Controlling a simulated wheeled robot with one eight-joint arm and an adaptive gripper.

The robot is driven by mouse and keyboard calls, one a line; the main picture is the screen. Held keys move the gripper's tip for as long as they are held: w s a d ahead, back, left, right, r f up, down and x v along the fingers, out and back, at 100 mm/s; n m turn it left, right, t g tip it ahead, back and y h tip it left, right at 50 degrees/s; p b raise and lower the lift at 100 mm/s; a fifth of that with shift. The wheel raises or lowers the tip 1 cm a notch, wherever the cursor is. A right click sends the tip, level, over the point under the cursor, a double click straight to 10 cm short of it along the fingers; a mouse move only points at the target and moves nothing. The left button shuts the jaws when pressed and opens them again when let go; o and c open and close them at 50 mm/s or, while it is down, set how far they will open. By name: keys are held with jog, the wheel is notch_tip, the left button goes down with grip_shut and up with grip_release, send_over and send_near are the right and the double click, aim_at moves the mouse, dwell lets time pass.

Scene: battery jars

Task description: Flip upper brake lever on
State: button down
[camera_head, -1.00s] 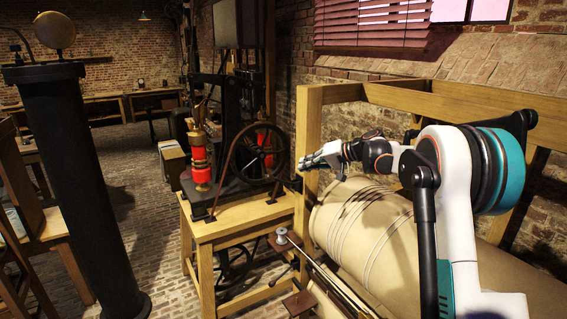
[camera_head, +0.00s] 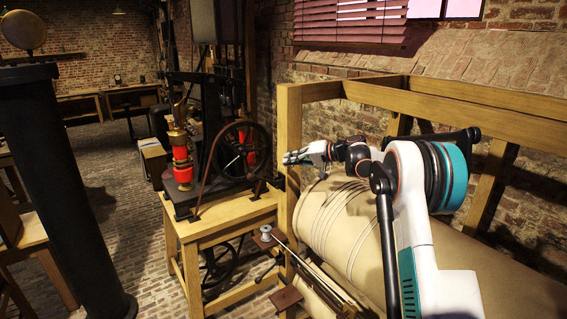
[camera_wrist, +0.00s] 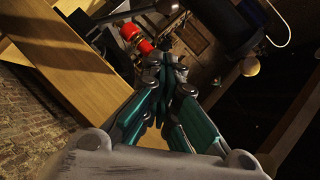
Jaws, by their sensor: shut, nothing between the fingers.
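My gripper (camera_head: 290,158) is shut and empty. In the head view it reaches left across the front post of the wooden frame, above the big cream drum (camera_head: 352,220). In the wrist view my gripper (camera_wrist: 173,62) has its dark fingertips together in the middle of the picture. No part can be named with certainty as the upper brake lever. A small dark fitting (camera_head: 277,181) shows beside the post, below my fingertips. Lower down, a pale spool-like knob (camera_head: 266,233) stands on a brown plate by a long rod.
The wooden frame's post (camera_head: 289,115) stands close to my gripper. A machine with a dark flywheel (camera_head: 240,150) and red coils sits on a wooden table (camera_head: 222,215) to the left. A black column (camera_head: 65,190) stands farther left. A brick wall is behind.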

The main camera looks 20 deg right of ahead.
jog(key=w+a+f+p, duration=0.1)
jog(key=w+a+f, duration=0.3)
jog(key=a, duration=0.5)
jog(key=shift+w+f, duration=0.4)
jog(key=shift+f, duration=0.05)
jog(key=shift+a+f, duration=0.1)
jog(key=shift+a, duration=0.1)
